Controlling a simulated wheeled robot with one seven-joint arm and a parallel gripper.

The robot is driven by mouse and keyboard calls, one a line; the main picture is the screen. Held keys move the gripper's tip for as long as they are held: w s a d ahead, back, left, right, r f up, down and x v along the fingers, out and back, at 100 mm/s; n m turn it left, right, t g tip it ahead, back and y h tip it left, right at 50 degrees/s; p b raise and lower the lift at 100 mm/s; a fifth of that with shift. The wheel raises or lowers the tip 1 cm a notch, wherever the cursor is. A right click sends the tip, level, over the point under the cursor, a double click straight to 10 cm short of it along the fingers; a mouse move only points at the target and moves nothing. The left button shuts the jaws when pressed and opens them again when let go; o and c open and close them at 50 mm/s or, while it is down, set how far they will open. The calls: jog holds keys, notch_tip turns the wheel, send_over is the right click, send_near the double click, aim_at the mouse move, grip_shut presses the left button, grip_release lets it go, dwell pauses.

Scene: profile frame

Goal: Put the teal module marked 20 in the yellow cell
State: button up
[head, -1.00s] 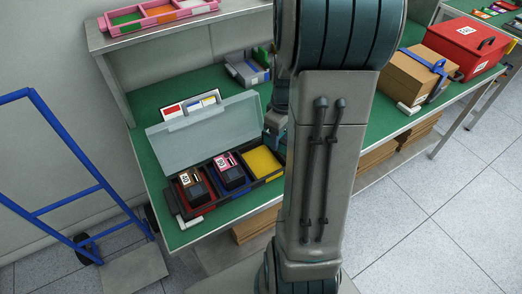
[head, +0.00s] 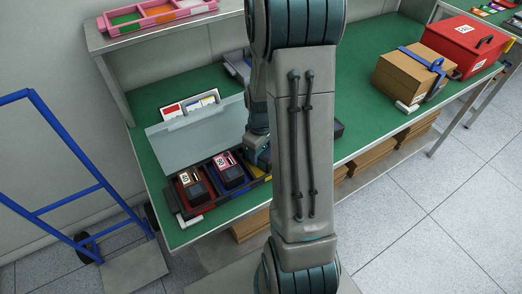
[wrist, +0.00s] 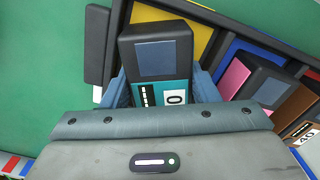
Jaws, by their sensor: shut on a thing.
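My gripper (wrist: 160,92) is shut on the teal module (wrist: 176,93), which has a dark top with a grey-blue panel. A 0 shows on its white label; the rest of the number is hidden. In the wrist view the module overlaps the near-left part of the yellow cell (wrist: 201,32); I cannot tell whether its lower end is inside. In the head view my gripper (head: 258,155) is over the right end of the dark case (head: 172,200), hiding most of the yellow cell. The held module is not clearly visible there.
Beside the yellow cell are a pink module (head: 228,168) in the blue cell and a brown module marked 40 (wrist: 301,108) in the red cell. The case's translucent lid (head: 195,135) stands open behind. A cardboard box (head: 410,75) and red box (head: 465,48) stand right.

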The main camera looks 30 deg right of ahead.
jog(key=shift+f, duration=0.15)
jog(key=o, duration=0.8)
notch_tip(320, 180, up, 12)
jog(key=s+a+r+m+t, duration=0.1)
jog(key=s+a+r+m, duration=0.1)
jog(key=s+a+r, duration=0.2)
jog(key=s+a+r+m+t, duration=0.2)
jog(key=s+a+r, duration=0.1)
jog(key=s+a, duration=0.5)
jog(key=shift+s+r+m, duration=0.25)
jog(key=shift+r+m, duration=0.15)
